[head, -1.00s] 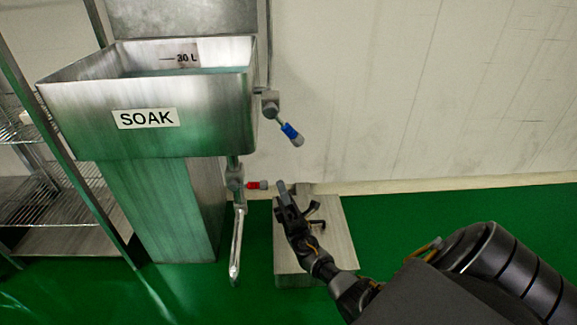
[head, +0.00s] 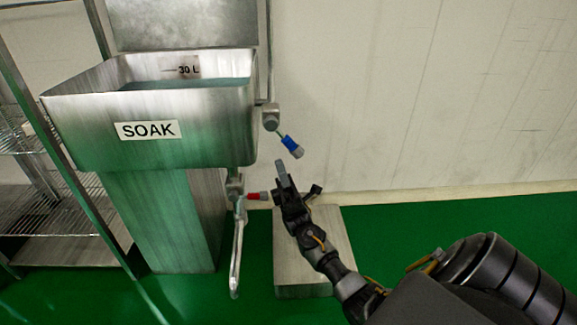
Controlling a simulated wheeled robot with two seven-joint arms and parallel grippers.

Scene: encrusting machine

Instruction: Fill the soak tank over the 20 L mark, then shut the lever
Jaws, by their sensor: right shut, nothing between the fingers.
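The steel soak tank (head: 100,110) stands at the left with a SOAK label on its front. Water (head: 185,84) shows inside, its surface a little below the 30 L mark (head: 183,70); the 20 L mark is not visible. A blue-handled lever (head: 291,146) on the valve at the tank's right side slants down to the right. A red-handled lever (head: 258,196) below sticks out level to the right above the drain pipe. My right gripper (head: 282,172) is shut and empty, pointing up just below the blue lever, apart from it. My left gripper is not in view.
A wire shelf rack (head: 60,220) stands left of the tank. A low steel box (head: 335,235) sits on the green floor behind my right arm. The wall is close behind. Open floor lies to the right.

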